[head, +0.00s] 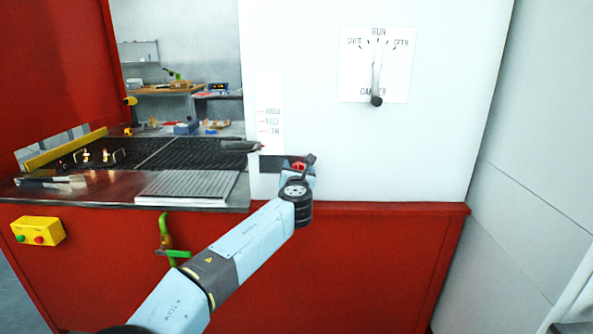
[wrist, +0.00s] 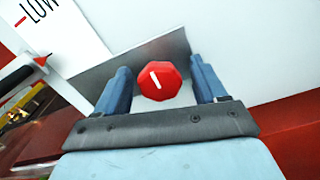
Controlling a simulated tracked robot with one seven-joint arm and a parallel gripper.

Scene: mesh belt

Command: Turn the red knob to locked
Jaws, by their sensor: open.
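The red knob (wrist: 158,81) is faceted, with a white line on its face that slants from upper left to lower right in the wrist view. It sits on a grey metal plate (wrist: 89,83) on the white panel. In the head view the knob (head: 299,166) shows only partly, behind my arm's end. My gripper (wrist: 161,83) is open, with one blue finger on each side of the knob. Gaps show between the fingers and the knob in the wrist view. No locked mark can be read in either view.
A dark-handled lever (head: 240,146) sticks out left of the knob, beside a labelled scale (head: 269,110). A dial with a black-knobbed pointer (head: 376,100) is higher on the right. A green handle (head: 165,240) and a yellow button box (head: 38,231) are on the red front.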

